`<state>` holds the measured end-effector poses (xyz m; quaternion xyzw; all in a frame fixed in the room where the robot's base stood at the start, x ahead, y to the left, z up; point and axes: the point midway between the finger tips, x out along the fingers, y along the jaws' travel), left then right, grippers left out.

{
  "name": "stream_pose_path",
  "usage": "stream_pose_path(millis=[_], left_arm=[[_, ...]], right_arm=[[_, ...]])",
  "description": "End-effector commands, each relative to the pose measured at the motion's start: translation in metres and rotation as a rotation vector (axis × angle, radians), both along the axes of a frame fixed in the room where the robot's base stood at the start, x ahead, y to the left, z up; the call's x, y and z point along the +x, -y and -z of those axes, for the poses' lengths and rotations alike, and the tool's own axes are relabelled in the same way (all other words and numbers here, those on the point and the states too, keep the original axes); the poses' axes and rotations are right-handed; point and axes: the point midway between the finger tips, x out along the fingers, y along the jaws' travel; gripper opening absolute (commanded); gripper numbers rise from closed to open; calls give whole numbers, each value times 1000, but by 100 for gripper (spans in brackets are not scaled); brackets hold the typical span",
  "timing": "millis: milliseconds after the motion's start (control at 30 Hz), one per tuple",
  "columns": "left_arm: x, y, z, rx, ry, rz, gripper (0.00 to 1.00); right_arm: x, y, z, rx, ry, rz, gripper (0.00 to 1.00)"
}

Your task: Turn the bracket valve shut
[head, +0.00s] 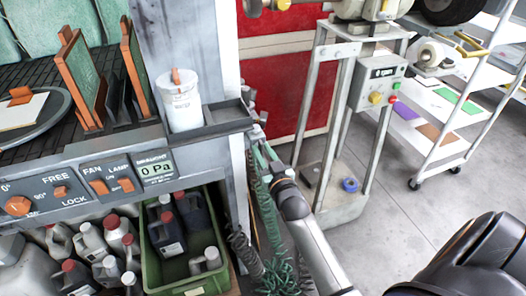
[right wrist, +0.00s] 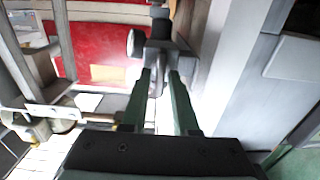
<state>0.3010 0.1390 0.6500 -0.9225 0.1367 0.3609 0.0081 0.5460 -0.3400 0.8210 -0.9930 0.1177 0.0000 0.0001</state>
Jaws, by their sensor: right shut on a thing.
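The bracket valve, a small grey metal fitting, shows at the side of the bench post in the head view (head: 257,116). In the right wrist view its dark body (right wrist: 162,50) with a round grey knob sits just beyond my fingertips. My right gripper (head: 265,153) reaches up to it from below. In the right wrist view the two green fingers of my right gripper (right wrist: 159,78) close around a thin grey handle (right wrist: 158,88) below the valve body. The fingers hide part of the handle, and its exact angle is hard to tell. My left gripper is not in view.
The bench control panel (head: 75,190) and a white jar (head: 180,100) on a small ledge are left of the valve. A green crate (head: 188,268) of bottles sits below. Green coiled hose hangs beside my right arm.

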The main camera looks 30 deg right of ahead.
Motion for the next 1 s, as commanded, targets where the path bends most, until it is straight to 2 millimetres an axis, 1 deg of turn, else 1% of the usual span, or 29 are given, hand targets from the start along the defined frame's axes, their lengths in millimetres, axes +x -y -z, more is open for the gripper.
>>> stream_pose_path(millis=[367,533,767,1000], left_arm=[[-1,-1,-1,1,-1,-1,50],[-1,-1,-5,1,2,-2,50],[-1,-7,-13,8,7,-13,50],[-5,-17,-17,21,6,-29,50]], right_arm=[[0,0,-1,11,3,0,0],[0,0,-1,62,14,0,0],[0,2,-3,213,50,1,0],[0,3,-2,430,103,0,0]])
